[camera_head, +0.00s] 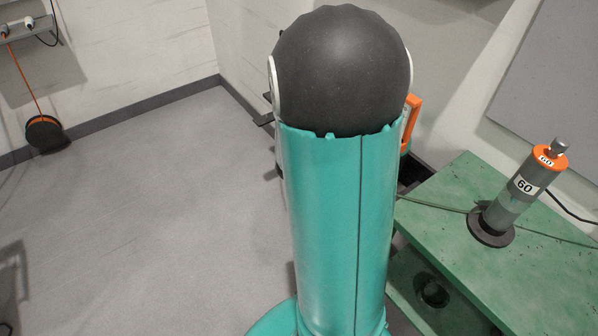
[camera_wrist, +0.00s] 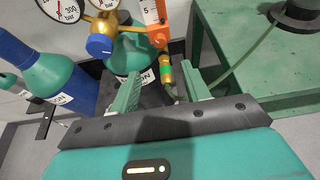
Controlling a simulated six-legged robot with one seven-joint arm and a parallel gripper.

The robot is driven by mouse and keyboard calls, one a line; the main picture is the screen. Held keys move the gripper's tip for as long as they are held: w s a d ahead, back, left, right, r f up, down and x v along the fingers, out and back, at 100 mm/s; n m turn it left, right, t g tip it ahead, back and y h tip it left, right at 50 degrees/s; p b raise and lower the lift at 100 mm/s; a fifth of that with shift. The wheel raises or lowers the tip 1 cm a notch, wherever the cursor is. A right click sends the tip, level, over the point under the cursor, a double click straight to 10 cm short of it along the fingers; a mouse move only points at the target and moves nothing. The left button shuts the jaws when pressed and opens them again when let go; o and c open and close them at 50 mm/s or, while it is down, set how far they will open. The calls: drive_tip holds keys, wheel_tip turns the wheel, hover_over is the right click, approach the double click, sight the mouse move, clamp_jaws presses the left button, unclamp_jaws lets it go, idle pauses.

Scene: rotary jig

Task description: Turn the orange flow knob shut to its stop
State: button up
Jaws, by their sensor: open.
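In the wrist view, an orange part (camera_wrist: 159,38) sits at the lower end of an orange-edged white scale marked 5 (camera_wrist: 150,12), beside a brass regulator (camera_wrist: 104,23). It looks like the flow knob, but the top edge cuts the scale off and I cannot tell its turn position. My gripper (camera_wrist: 160,92) is open and empty. Its two green fingers point toward the regulator assembly, with the orange part beyond the gap and apart from them. In the head view, only an orange edge (camera_head: 411,120) shows behind my arm; my gripper is hidden there.
A blue knob (camera_wrist: 100,45) and gauges (camera_wrist: 62,8) adjoin the regulator, above a teal cylinder (camera_wrist: 130,55). A blue-topped cylinder (camera_wrist: 45,70) stands left. A hose runs from a green-yellow fitting (camera_wrist: 166,72) to the green bench (camera_head: 460,200), which holds a grey device marked 60 (camera_head: 510,200).

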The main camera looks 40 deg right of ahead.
drive_tip(key=a+r+m+t+y, duration=0.1)
drive_tip(key=a+r+m+y, duration=0.1)
drive_tip(key=a, duration=0.4)
drive_tip(key=a+r+m+t+y, duration=0.1)
drive_tip(key=a+r+m+y, duration=0.1)
drive_tip(key=a+m, duration=0.3)
drive_tip(key=w+a+r+m+y, duration=0.1)
drive_tip(key=a+m, duration=0.3)
drive_tip(key=a, duration=0.4)
drive_tip(key=shift+r+t+y, duration=0.4)
drive_tip(key=shift+r+y, duration=0.4)
drive_tip(key=shift+r, duration=0.1)
drive_tip(key=shift+w+d, duration=0.1)
drive_tip(key=shift+w, duration=0.05)
